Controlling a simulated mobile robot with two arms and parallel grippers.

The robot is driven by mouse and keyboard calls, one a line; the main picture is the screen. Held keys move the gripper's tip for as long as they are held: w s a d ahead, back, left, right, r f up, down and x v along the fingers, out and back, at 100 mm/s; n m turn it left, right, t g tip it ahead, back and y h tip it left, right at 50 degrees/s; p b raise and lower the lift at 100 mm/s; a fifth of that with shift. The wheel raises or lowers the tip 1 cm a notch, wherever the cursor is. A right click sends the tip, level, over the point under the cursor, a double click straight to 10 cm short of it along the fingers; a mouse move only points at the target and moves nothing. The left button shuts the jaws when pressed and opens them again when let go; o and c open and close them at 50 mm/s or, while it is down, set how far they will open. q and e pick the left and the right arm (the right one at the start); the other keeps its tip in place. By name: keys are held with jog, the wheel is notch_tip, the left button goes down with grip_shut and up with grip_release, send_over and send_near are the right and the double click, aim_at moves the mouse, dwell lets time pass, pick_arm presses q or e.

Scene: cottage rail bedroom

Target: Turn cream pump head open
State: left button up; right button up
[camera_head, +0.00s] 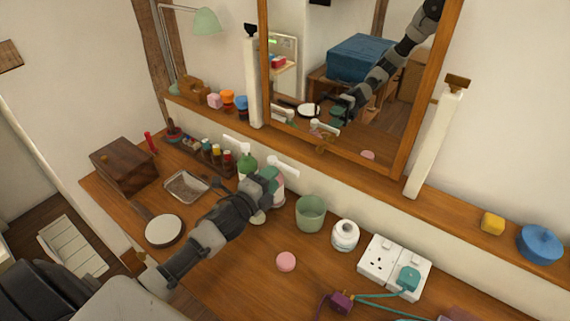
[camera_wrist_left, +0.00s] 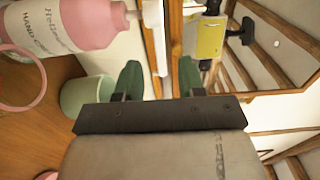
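The pink hand cream bottle (camera_wrist_left: 85,22) stands near the mirror, and its label reads "hand cream" in the left wrist view. Its white pump head (camera_wrist_left: 154,40) reaches out from the top; in the head view the white pump head (camera_head: 284,166) shows just above my left gripper (camera_head: 268,182). In the wrist view my left gripper (camera_wrist_left: 160,82) has its two green fingers apart, with the pump head in line with the gap. I cannot tell whether they touch it. My gripper hides most of the bottle in the head view. My right gripper is not in view.
A green bottle with a white pump (camera_head: 247,163) stands close on the left. A green cup (camera_head: 310,212) and a white jar (camera_head: 344,235) stand to the right. The mirror's frame (camera_head: 340,150) rises behind. The desk front holds a pink disc (camera_head: 286,261) and a socket (camera_head: 380,262).

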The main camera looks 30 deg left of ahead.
aim_at(284, 167)
pick_arm(q)
jog(key=w, duration=0.4)
jog(key=w+d, duration=0.1)
jog(key=w, duration=0.1)
jog(key=shift+w+p, duration=0.1)
jog(key=shift+p, duration=0.2)
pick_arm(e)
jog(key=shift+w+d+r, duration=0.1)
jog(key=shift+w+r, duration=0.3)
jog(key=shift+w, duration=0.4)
pick_arm(q)
grip_shut()
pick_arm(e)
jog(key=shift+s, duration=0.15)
